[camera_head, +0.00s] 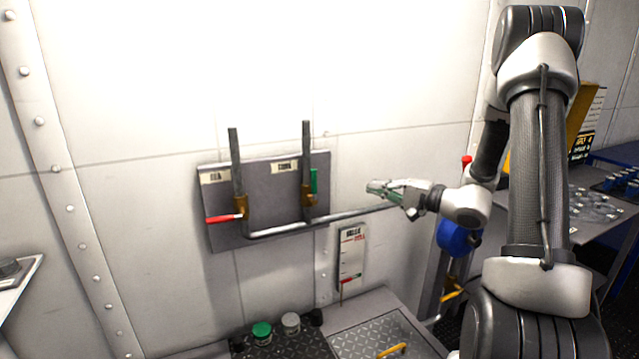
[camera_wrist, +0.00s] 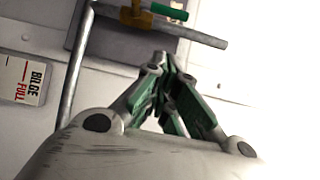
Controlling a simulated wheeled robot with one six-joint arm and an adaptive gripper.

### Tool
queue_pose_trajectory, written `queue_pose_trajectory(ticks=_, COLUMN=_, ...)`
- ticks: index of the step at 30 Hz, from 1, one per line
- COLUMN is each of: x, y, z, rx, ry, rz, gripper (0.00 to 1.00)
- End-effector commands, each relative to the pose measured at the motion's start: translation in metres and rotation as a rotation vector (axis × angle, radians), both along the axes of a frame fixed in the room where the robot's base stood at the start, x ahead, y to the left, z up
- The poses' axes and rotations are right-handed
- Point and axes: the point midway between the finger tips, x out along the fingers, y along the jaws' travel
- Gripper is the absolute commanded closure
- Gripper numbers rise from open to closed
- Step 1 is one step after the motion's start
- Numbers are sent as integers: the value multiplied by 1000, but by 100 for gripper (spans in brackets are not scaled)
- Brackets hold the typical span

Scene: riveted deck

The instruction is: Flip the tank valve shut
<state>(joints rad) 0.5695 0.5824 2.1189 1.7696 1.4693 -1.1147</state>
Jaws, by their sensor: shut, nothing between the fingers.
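The tank valve is on the right pipe of the grey wall panel (camera_head: 275,215), under a label (camera_head: 285,166) that seems to read TANK. Its green handle (camera_head: 314,181) points up, alongside the pipe, from a brass body (camera_head: 309,200). In the wrist view the green handle (camera_wrist: 168,11) and brass body (camera_wrist: 137,17) show at the top, beyond the fingertips. My gripper (camera_head: 370,188) is shut and empty, to the right of the handle and apart from it. Its green-padded fingers (camera_wrist: 163,62) meet in the wrist view.
A second valve with a red handle (camera_head: 223,218) pointing left sits on the left pipe. A bent pipe (camera_head: 340,221) runs right, below my gripper. A bilge gauge (camera_head: 351,257) hangs below it. Jars (camera_head: 262,332) stand on the deck plate below. Blank wall lies above the panel.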

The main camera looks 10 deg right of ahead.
Motion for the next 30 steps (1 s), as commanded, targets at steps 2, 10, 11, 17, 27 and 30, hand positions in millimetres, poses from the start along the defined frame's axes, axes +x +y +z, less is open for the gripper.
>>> queue_pose_trajectory(ticks=2, x=-1, y=1, z=1, rx=-20, ry=-23, rz=4, gripper=100)
queue_pose_trajectory(ticks=10, x=-1, y=1, z=0, rx=-29, ry=-29, rz=6, gripper=100)
queue_pose_trajectory(ticks=11, x=-1, y=1, z=0, rx=-29, ry=-29, rz=6, gripper=100)
queue_pose_trajectory(ticks=17, x=5, y=9, z=0, rx=-28, ry=-28, rz=9, gripper=100)
queue_pose_trajectory(ticks=27, x=51, y=57, z=-1, rx=-29, ry=-28, rz=12, gripper=100)
queue_pose_trajectory(ticks=30, x=66, y=71, z=-1, rx=-28, ry=-27, rz=10, gripper=100)
